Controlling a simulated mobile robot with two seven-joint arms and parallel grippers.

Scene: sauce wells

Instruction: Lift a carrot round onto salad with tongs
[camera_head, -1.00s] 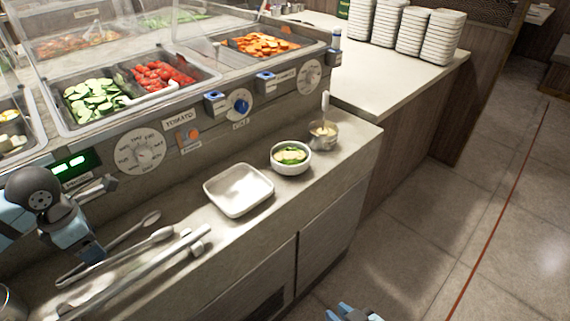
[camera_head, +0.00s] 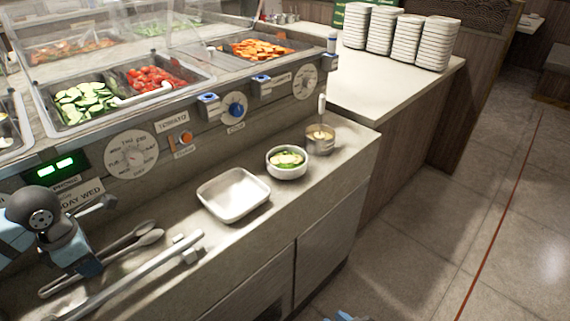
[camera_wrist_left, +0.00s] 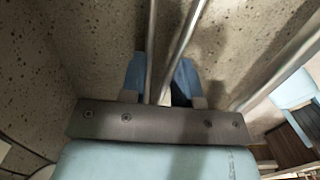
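The tongs (camera_head: 117,258) are metal, low over the counter at the left, tips toward the right and close together. My left gripper (camera_head: 88,268) is at their rear part. In the left wrist view the two tong arms (camera_wrist_left: 178,45) run between my gripper's fingers (camera_wrist_left: 162,78), which are closed around them. The carrot rounds (camera_head: 257,48) lie in a metal bin at the back of the salad bar. The salad (camera_head: 287,159), green with pale slices, is in a white bowl (camera_head: 287,173) on the counter. Only a blue bit of my right gripper (camera_head: 345,316) shows at the bottom edge.
A white square dish (camera_head: 233,195) lies between tongs and bowl. A small metal pot (camera_head: 320,146) with an upright handle stands beyond the bowl. A rail (camera_head: 140,275) runs along the front edge. Cucumber (camera_head: 86,102) and tomato (camera_head: 158,79) bins stand left of the carrots.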

